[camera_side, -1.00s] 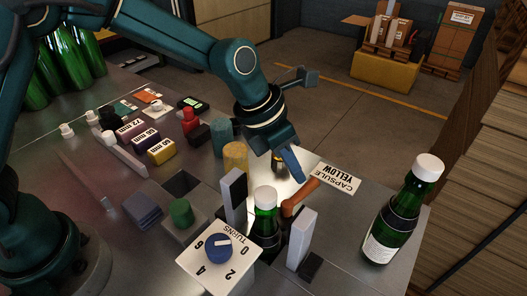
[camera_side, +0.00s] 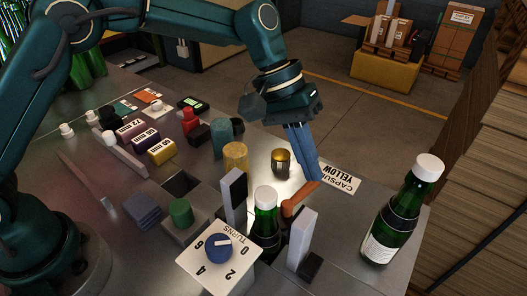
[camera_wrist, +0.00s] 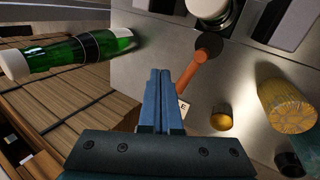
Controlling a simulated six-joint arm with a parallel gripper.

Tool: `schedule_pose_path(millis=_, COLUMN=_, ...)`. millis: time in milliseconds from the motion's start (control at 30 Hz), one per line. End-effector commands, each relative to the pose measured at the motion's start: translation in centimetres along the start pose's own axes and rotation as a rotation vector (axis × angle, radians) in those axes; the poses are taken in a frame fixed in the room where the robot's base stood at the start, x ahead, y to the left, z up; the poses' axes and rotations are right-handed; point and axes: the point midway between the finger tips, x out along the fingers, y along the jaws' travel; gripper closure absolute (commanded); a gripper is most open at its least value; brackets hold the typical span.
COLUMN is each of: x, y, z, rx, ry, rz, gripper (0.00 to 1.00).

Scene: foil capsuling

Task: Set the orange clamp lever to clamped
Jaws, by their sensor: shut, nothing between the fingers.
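The orange clamp lever (camera_side: 301,198) sits beside the green bottle (camera_side: 266,219) that stands between two pale upright clamp blocks. Its free end points up and right, towards the capsule label. My gripper (camera_side: 314,180) is shut and empty, its blue fingers pointing down with the tips at the lever's free end. In the wrist view the shut fingers (camera_wrist: 160,74) lie just left of the orange lever (camera_wrist: 193,72). The lever's dark pivot (camera_wrist: 208,46) is next to the bottle's white cap (camera_wrist: 210,8). I cannot tell whether the fingers touch the lever.
A second bottle (camera_side: 400,214) with a white cap stands at the right. A gold capsule (camera_side: 281,162) and a yellow cylinder (camera_side: 235,157) stand behind the lever. A white turns dial box (camera_side: 219,258) is in front.

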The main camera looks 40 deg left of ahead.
Motion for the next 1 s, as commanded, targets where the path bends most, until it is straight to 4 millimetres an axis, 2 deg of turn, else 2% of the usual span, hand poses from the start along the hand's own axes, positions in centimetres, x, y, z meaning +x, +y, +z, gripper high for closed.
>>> schedule_pose_path(millis=367, x=-1.2, y=0.8, z=-0.5, rx=0.938, ry=-0.067, rz=0.133, gripper=1.00)
schedule_pose_path(millis=700, x=-2.5, y=0.6, z=-1.3, rx=1.749, ry=0.000, rz=0.316, gripper=1.00)
schedule_pose_path(millis=833, x=-2.8, y=-0.1, z=-2.1, rx=1.940, ry=0.054, rz=0.372, gripper=1.00)
schedule_pose_path(millis=1000, x=-2.2, y=-1.7, z=-3.4, rx=1.904, ry=0.071, rz=0.378, gripper=1.00)
